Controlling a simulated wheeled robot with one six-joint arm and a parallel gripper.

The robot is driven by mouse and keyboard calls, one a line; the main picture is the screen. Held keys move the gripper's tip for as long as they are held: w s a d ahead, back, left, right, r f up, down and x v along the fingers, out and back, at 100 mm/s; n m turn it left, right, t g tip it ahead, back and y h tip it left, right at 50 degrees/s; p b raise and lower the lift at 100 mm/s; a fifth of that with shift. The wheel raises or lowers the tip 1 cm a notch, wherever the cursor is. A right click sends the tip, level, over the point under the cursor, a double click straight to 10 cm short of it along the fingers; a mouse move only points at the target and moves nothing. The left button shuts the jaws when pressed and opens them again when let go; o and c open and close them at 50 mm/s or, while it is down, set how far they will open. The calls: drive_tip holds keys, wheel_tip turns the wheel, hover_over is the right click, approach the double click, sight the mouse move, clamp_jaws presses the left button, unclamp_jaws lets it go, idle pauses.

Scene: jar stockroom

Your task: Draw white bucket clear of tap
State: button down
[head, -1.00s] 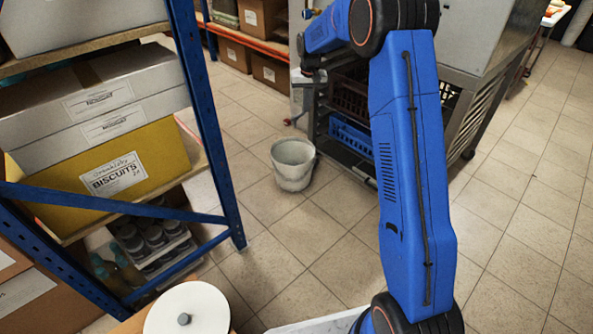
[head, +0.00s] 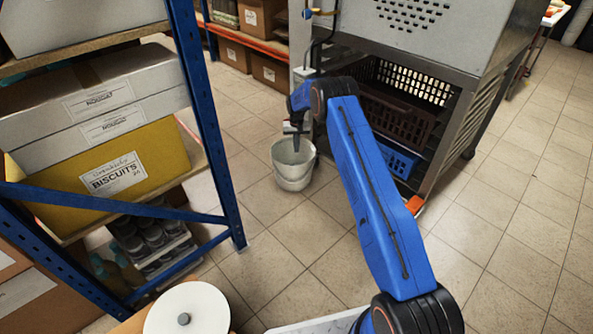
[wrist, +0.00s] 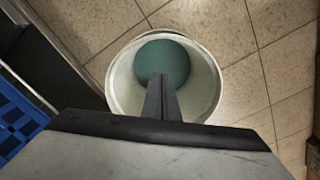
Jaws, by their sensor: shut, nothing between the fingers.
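The white bucket (head: 293,170) stands upright on the tiled floor in the head view, beside the metal unit. In the wrist view the bucket (wrist: 118,85) is seen from above, with a round teal surface (wrist: 165,58) inside it. My gripper (head: 297,146) is shut and empty, pointing down over the bucket's opening. In the wrist view my gripper's fingers (wrist: 162,82) overlap the bucket's inside; I cannot tell how deep they are. A small yellow-handled fitting on a pipe, which looks like the tap (head: 310,12), is on the wall side above and behind the bucket.
The metal unit (head: 430,40) holds a dark crate (head: 395,112) and a blue crate (head: 398,160) to the right. A blue-framed shelf (head: 205,110) with boxes stands at left. A round white lid (head: 187,310) is in front. Floor between is open.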

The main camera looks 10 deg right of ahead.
drive_tip(key=s+f, duration=0.3)
drive_tip(key=f, duration=0.9)
drive_tip(key=shift+s+a+f, duration=0.15)
drive_tip(key=shift+s+a, duration=0.2)
drive_tip(key=shift+a, duration=0.05)
idle(0.3)
